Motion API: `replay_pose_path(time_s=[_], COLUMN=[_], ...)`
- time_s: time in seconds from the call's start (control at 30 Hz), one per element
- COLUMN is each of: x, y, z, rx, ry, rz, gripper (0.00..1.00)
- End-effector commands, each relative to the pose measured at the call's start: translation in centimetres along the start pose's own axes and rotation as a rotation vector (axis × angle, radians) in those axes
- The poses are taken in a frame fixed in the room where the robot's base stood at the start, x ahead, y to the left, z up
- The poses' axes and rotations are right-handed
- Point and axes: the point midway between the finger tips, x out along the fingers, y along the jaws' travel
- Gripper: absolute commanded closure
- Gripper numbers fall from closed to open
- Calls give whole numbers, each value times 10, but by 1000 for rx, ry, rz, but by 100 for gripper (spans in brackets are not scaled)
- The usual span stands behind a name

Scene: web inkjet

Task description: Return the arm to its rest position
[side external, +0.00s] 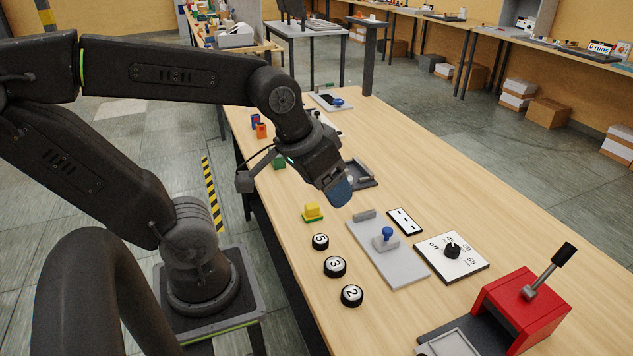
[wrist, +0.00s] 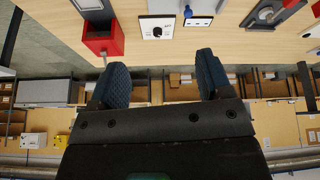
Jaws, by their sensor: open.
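My gripper (side external: 338,190) hangs over the wooden table (side external: 440,195), tilted down and to the right, clear of the tabletop. In the wrist view my gripper (wrist: 161,80) shows two dark blue ribbed fingers spread wide apart, with nothing between them. In the side view the fingers overlap, and a dark tray (side external: 362,174) lies behind them.
A yellow-green block (side external: 313,212), several numbered round buttons (side external: 335,266), a grey plate with a blue knob (side external: 388,250), a dial panel (side external: 452,257) and a red lever box (side external: 520,308) occupy the near table. The right side of the table is mostly bare.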

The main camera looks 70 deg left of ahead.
Motion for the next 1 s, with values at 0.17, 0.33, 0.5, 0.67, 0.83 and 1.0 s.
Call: replay_pose_path(time_s=[0.17, 0.33, 0.5, 0.67, 0.83, 1.0], x=[-18, -20, -20, -20, -20, -20], y=[11, 12, 12, 12, 12, 12], z=[14, 16, 16, 16, 16, 16], rx=[155, 177, 174, 173, 173, 173], ry=[51, 55, 55, 55, 55, 55], rz=[30, 33, 33, 32, 32, 32], gripper=[28, 28, 28, 28, 28, 28])
